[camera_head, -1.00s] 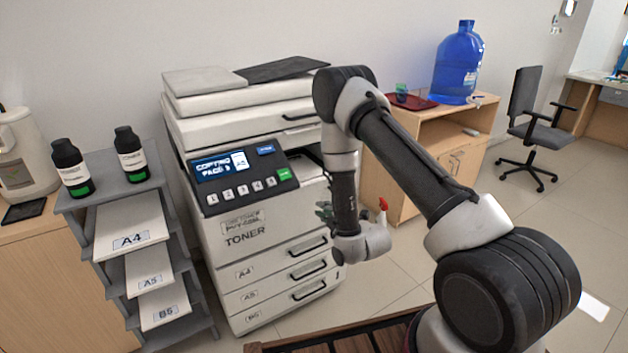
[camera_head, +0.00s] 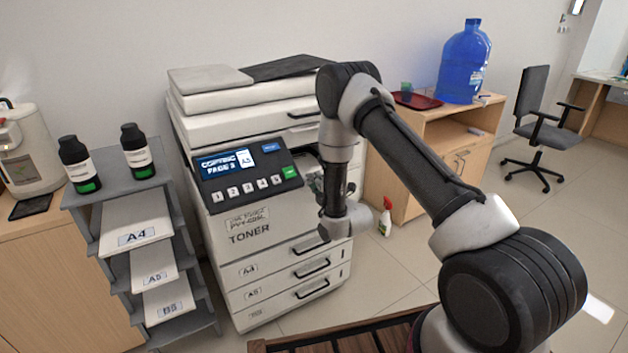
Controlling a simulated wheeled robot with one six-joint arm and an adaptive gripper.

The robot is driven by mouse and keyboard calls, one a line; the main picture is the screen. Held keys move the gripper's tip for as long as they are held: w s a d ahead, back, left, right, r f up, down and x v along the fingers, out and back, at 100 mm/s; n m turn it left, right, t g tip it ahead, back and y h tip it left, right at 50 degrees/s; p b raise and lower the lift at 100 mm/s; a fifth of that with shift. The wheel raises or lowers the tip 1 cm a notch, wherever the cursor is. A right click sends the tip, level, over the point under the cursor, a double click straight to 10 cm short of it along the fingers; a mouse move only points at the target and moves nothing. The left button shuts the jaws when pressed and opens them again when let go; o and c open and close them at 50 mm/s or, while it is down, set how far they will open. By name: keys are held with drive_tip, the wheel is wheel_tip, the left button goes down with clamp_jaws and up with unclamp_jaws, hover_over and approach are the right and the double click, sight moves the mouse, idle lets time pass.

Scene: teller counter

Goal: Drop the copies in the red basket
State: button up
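The copier (camera_head: 245,232) stands at the centre, its screen (camera_head: 224,162) reading what looks like "COPYING PAGE 3". My gripper (camera_head: 314,182) is at the copier's right side, by the opening beside the button panel. It is small and partly hidden by the panel and my arm, so I cannot tell whether it is open or holds anything. No copies can be made out in the opening. No red basket shows clearly; a dark red sliver at the bottom, beside my arm's base, is too little to identify.
A paper rack (camera_head: 138,238) with toner bottles stands left of the copier. At right are a wooden cabinet (camera_head: 412,185) with a red tray (camera_head: 416,101) and blue water bottle (camera_head: 463,62), a spray bottle (camera_head: 386,217) on the floor, and a chair (camera_head: 537,130).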

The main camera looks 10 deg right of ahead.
drive_tip(key=shift+w+a, duration=0.1)
drive_tip(key=shift+w, duration=0.25)
clamp_jaws()
wheel_tip(320, 180, up, 3)
drive_tip(key=shift+f, duration=0.2)
drive_tip(key=shift+s, duration=0.1)
